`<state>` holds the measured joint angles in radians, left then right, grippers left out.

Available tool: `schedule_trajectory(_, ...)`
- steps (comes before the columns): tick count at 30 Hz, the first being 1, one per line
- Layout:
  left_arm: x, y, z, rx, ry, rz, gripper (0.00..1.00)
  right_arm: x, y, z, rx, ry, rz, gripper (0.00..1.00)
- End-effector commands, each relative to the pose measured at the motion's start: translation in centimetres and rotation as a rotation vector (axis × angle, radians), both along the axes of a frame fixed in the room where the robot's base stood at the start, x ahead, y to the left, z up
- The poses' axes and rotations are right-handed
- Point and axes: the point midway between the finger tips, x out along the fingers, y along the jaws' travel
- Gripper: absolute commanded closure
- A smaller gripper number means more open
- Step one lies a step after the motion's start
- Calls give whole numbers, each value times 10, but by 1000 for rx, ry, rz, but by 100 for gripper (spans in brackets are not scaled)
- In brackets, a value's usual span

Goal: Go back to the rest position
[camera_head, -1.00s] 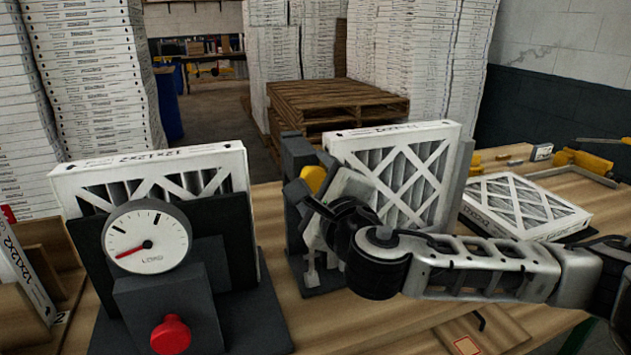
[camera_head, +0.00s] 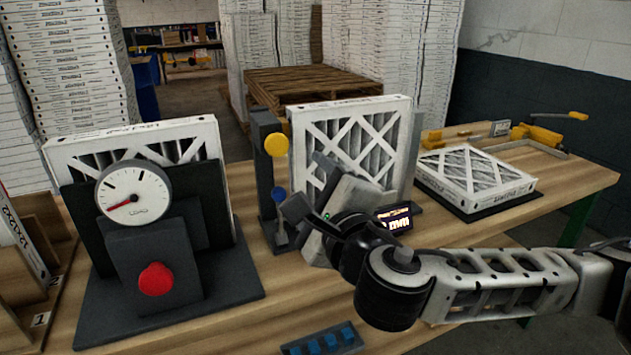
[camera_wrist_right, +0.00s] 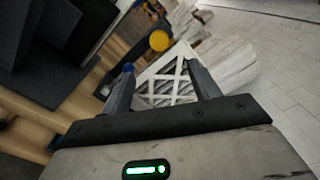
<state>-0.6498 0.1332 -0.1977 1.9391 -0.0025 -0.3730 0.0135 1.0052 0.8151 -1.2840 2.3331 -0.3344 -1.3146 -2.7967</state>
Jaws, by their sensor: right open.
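My right gripper (camera_head: 300,215) hangs in front of the middle filter stand in the head view, its arm reaching in from the right. In the right wrist view its two fingers (camera_wrist_right: 162,92) are apart with nothing held between them. A white boxed filter (camera_head: 350,140) stands upright in the middle stand behind the gripper; its lower part is partly hidden. It also shows beyond the fingers in the right wrist view (camera_wrist_right: 168,82). My left gripper is not in view.
A dial gauge fixture (camera_head: 136,197) with a red knob (camera_head: 155,279) and another filter (camera_head: 190,135) stands at left. A filter (camera_head: 472,170) lies flat at right. A blue-pegged strip (camera_head: 322,341) lies at the front. A pallet stack (camera_head: 325,83) is behind the table.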

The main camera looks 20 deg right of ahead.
Motion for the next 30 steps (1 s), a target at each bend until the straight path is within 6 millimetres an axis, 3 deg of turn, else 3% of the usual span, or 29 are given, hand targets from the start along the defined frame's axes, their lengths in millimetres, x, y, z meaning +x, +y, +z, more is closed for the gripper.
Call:
schedule_trajectory(12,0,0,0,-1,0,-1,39,-1,2,-2,13,6,6,39)
schedule_trajectory(16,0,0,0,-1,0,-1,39,-2,14,-23,195,86,39,39)
schedule_trajectory(20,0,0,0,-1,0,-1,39,-6,39,-68,653,287,69,39)
schedule_trajectory(23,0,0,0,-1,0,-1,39,-13,55,-109,1118,477,31,39)
schedule_trajectory(27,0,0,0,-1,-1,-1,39,-28,64,-167,1789,705,-139,39)
schedule_trajectory(30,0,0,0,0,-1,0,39,-44,59,-213,2270,801,-346,39)
